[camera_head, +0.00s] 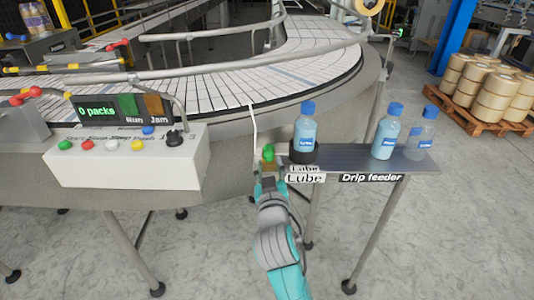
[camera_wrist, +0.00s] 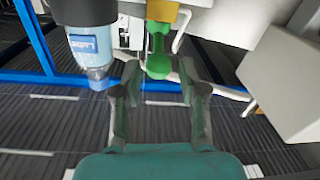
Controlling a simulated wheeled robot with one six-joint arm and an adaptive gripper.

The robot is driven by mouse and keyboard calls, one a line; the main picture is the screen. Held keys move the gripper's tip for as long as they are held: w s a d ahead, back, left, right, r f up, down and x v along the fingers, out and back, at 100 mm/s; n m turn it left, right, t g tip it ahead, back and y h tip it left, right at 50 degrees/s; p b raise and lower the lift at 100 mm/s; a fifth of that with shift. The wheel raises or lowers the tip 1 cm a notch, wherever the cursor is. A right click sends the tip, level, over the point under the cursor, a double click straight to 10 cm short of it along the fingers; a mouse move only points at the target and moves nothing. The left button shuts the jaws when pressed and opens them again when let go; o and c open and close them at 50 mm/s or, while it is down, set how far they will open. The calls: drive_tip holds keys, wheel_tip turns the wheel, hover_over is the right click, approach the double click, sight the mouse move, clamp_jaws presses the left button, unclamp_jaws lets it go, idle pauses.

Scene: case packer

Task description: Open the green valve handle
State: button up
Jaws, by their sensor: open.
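The green valve handle (camera_head: 268,152) sits at the left end of the drip feeder shelf, beside the black holder with a lube bottle. In the wrist view the green handle (camera_wrist: 158,52) hangs from a yellow block (camera_wrist: 163,11), with its rounded end toward my gripper. My gripper (camera_wrist: 160,75) is open, with one finger on each side of the handle's rounded end. I cannot tell whether either finger touches it. In the head view my arm reaches up to the handle from below, and the fingers (camera_head: 266,180) are partly hidden.
A lube bottle (camera_head: 305,133) stands in the holder right of the handle; it shows close to my left finger in the wrist view (camera_wrist: 91,45). Two more bottles (camera_head: 386,135) (camera_head: 420,138) stand farther right. A control box (camera_head: 125,165) is at left, and the conveyor (camera_head: 225,98) curves behind.

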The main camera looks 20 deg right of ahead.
sight(269, 154)
drive_tip(key=x, duration=0.5)
drive_tip(key=shift+w+d, duration=0.2)
drive_tip(key=shift+w, duration=0.15)
clamp_jaws()
drive_tip(key=shift+f, duration=0.1)
